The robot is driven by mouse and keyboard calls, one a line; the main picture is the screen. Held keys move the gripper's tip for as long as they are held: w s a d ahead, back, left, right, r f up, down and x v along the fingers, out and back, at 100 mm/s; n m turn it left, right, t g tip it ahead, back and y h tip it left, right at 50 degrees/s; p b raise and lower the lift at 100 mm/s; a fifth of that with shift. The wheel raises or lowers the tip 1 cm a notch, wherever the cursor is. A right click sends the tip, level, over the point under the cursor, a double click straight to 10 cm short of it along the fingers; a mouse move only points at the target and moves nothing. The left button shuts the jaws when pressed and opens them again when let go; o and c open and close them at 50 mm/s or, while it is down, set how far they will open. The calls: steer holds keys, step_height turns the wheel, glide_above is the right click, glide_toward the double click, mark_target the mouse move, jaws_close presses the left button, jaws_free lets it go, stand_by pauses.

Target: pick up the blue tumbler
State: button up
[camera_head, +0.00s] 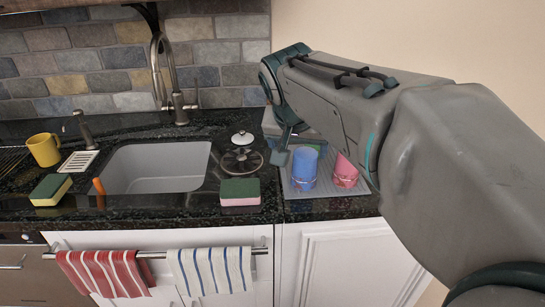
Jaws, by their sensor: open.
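The blue tumbler (304,170) stands upright on a grey mat (325,189) at the right end of the dark counter. My gripper (283,152) points down just to the left of the tumbler and somewhat behind it. A visible finger ends near the tumbler's left side, and I cannot tell whether it touches. The jaws are open and hold nothing that I can see. My arm comes in from the right and hides part of the mat and the counter behind.
A pink tumbler (345,173) stands tilted right beside the blue one, partly under my arm. A green item (314,147) is behind. Left are a pink-green sponge (240,192), a glass lidded vessel (242,157), the sink (157,168), a faucet (164,75) and a yellow mug (44,150).

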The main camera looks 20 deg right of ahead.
mark_target(306, 163)
steer(key=shift+m+h, duration=0.3)
steer(key=shift+m, duration=0.2)
steer(key=x, duration=0.4)
steer(key=w+b+x, duration=0.1)
steer(key=x, duration=0.4)
steer(key=d+r+x, duration=0.1)
steer(key=x, duration=0.4)
steer(key=shift+w+r, duration=0.1)
steer(key=shift+w, duration=0.1)
steer(key=c, duration=1.1)
